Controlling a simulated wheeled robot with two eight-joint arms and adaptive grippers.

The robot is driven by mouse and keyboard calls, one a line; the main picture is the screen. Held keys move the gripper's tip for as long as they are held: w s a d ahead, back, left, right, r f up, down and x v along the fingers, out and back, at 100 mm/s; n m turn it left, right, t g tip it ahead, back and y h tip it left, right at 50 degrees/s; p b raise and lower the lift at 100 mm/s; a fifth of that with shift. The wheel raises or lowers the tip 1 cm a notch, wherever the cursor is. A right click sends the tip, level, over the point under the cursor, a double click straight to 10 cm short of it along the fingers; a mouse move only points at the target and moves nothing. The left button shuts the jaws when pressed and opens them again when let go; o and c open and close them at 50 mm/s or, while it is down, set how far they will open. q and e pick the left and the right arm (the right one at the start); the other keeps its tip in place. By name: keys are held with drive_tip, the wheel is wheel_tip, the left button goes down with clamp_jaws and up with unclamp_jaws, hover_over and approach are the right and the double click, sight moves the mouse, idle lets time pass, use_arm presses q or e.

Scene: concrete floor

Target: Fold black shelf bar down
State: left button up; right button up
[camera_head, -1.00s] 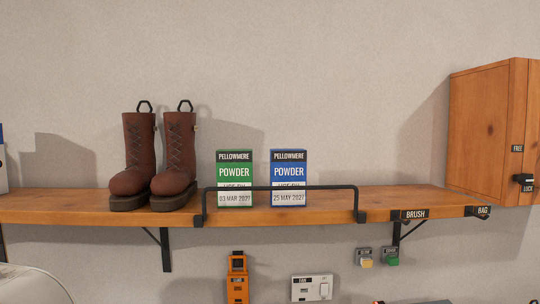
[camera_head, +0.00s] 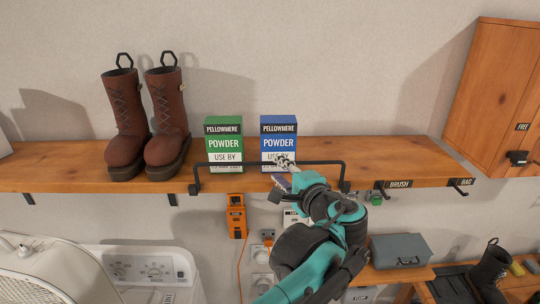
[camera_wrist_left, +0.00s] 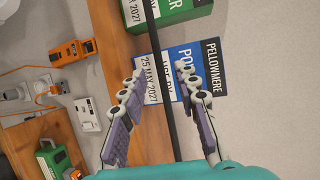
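The black shelf bar (camera_head: 325,163) stands raised along the front edge of the wooden shelf (camera_head: 70,178), in front of a green powder box (camera_head: 224,135) and a blue powder box (camera_head: 278,130). My left gripper (camera_head: 285,162) is at the bar's right half, in front of the blue box. In the left wrist view, the fingers of my left gripper (camera_wrist_left: 161,77) are open, and the bar (camera_wrist_left: 157,40) runs between them. I cannot tell whether they touch it. My left arm hides part of the shelf front. My right gripper is not in view.
Brown boots (camera_head: 145,120) stand on the shelf left of the bar. Hooks labelled BRUSH (camera_head: 399,184) and BAG (camera_head: 466,181) are at its right front. A wooden cabinet (camera_head: 487,90) hangs at right. A white machine (camera_head: 140,268) and a grey box (camera_head: 400,250) are below.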

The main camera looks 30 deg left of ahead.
sight(271, 164)
use_arm(q)
drive_tip(key=p+x, duration=0.1)
drive_tip(key=x, duration=0.5)
drive_tip(key=shift+a+f, duration=0.1)
drive_tip(key=shift+s, duration=0.1)
clamp_jaws()
